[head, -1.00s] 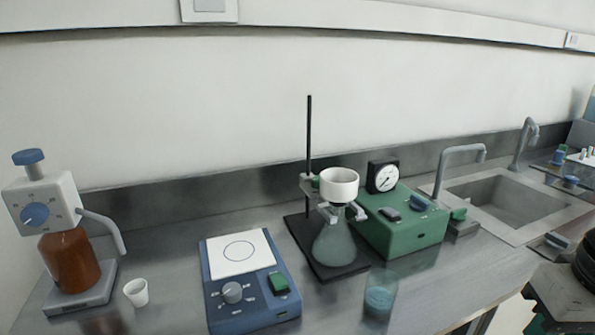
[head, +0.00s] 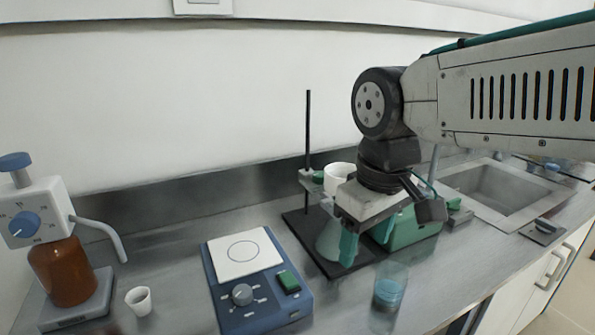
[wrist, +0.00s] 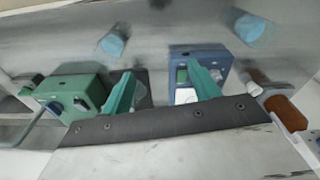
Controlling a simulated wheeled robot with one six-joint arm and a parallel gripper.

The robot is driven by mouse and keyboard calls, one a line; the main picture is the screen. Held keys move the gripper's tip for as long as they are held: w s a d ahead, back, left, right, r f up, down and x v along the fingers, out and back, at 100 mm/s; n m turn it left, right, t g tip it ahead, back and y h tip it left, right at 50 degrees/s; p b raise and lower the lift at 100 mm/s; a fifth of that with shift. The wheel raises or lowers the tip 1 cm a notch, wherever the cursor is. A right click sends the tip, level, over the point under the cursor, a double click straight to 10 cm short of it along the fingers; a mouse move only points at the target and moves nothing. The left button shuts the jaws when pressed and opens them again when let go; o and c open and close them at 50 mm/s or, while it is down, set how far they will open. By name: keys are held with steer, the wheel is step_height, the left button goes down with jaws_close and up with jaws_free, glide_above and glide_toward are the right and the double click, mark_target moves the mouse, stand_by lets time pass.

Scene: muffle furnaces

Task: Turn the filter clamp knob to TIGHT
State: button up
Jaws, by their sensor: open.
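The filter stand has a black rod (head: 308,130) on a dark base. A clamp with a green knob (head: 318,177) sits on the rod beside the white funnel (head: 338,178), above a conical flask (head: 329,240). TIGHT markings are too small to read. My gripper (head: 366,246) points down with its green fingers apart and empty. It is in front of and right of the flask, lower than the knob, and hides part of the funnel, flask and pump. In the wrist view my open fingers (wrist: 160,68) show above the bench; I cannot make out the knob there.
A blue stirrer (head: 257,275) stands left of the stand, a green pump (head: 418,230) right of it. A beaker of blue liquid (head: 389,292) is close in front. A brown bottle (head: 66,272) and white cup (head: 139,300) are at left, a sink (head: 490,190) at right.

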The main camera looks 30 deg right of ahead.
steer(key=w+d+r+n, duration=0.2)
steer(key=w+r+n, duration=0.2)
steer(key=w, duration=0.4)
steer(key=n+g, duration=0.1)
steer(key=n, duration=1.3)
glide_above(320, 174)
step_height(320, 174, down, 3)
steer(key=shift+w+d+f, duration=0.1)
steer(key=shift+w+f, duration=0.1)
steer(key=shift+f, duration=0.1)
step_height(320, 174, down, 7)
steer(key=shift+f, duration=0.1)
steer(key=c, duration=1)
